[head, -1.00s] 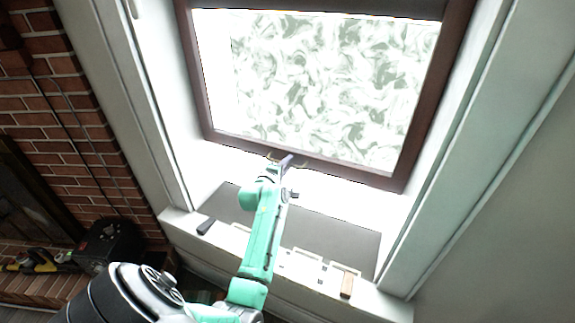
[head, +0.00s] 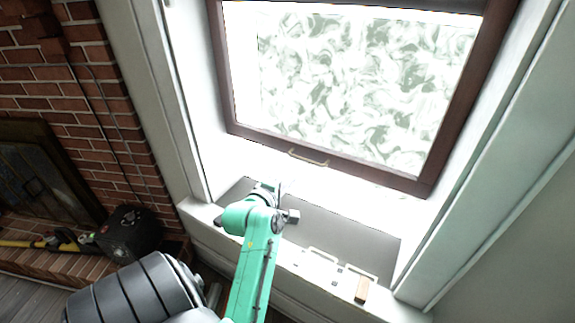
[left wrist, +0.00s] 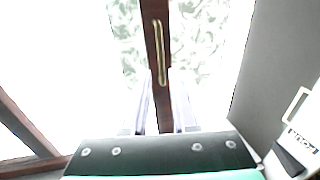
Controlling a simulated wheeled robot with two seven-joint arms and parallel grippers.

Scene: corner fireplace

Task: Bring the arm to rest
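My left gripper (head: 279,193) is at the end of the teal arm, over the window sill, short of the window and apart from its handle. In the left wrist view its two pale fingers (left wrist: 163,105) are apart with nothing between them; it is open. The brass handle (head: 308,157) is on the lower rail of the brown-framed window (head: 330,165). The handle also shows in the left wrist view (left wrist: 158,52), ahead of the fingertips. My right gripper is not in view.
A grey mat (head: 345,240) lies on the sill, with a small wooden block (head: 362,290) and pale flat frames (head: 322,255) near its front edge. A black box (head: 130,230) and a yellow tool (head: 50,243) are on the brick hearth at left.

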